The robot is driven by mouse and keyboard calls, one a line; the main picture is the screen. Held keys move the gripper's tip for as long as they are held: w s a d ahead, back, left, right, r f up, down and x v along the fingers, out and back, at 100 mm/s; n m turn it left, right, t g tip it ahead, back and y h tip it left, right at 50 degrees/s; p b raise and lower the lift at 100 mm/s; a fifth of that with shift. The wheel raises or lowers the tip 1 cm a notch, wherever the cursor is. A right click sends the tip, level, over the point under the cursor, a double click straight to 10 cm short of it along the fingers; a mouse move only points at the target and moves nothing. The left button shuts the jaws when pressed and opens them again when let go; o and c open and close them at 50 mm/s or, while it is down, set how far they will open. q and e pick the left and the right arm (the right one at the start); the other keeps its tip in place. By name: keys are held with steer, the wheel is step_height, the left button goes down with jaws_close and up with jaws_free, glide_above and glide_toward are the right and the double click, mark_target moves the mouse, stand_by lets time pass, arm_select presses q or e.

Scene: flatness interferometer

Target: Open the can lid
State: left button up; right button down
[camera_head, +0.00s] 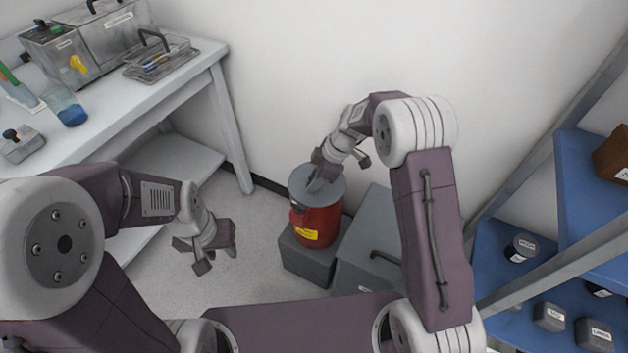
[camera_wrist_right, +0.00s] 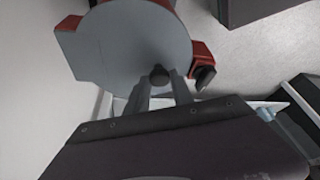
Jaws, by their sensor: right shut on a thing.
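A red can (camera_head: 318,223) with a yellow label and a flat grey lid (camera_head: 330,183) stands on a grey block against the wall. The lid appears to lie flat on the can. My right gripper (camera_head: 318,184) is over the lid. In the right wrist view its fingers (camera_wrist_right: 161,88) are shut on a small dark knob (camera_wrist_right: 159,74) on the grey lid (camera_wrist_right: 120,42). A red bracket with a black end (camera_wrist_right: 203,70) sticks out at the can's side. My left gripper (camera_head: 208,255) is open and empty, left of the can and apart from it.
The grey block (camera_head: 303,262) under the can stands beside a larger grey box (camera_head: 372,262) with a black handle. A white table (camera_head: 150,105) with metal boxes and a beaker is at left. A blue shelf (camera_head: 500,275) with dark weights is at right.

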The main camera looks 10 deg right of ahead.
steer(key=r+p, duration=0.1)
steer(key=p, duration=0.1)
steer(key=w+r+g+y+p, duration=0.1)
steer(key=d+r+g+p, duration=0.1)
steer(key=r+p, duration=0.1)
steer(key=shift+w+m+y+p, duration=0.3)
steer(key=shift+w+p, duration=0.05)
steer(key=shift+w, duration=0.05)
steer(key=shift+w+d+r+g+y+p, duration=0.2)
steer(key=shift+g+y+p, duration=0.1)
steer(key=shift+g+p, duration=0.1)
steer(key=shift+w+r, duration=0.1)
steer(key=shift+w, duration=0.1)
steer(key=shift+w+d+r+g+y, duration=0.2)
steer(key=shift+w+r+g+y, duration=0.05)
steer(key=shift+w+g+y, duration=0.15)
steer(key=shift+d+r+m+g+b, duration=0.2)
steer(key=shift+r+m+g+b, duration=0.1)
steer(key=shift+r+b, duration=0.05)
steer(key=c, duration=1.1)
jaws_free()
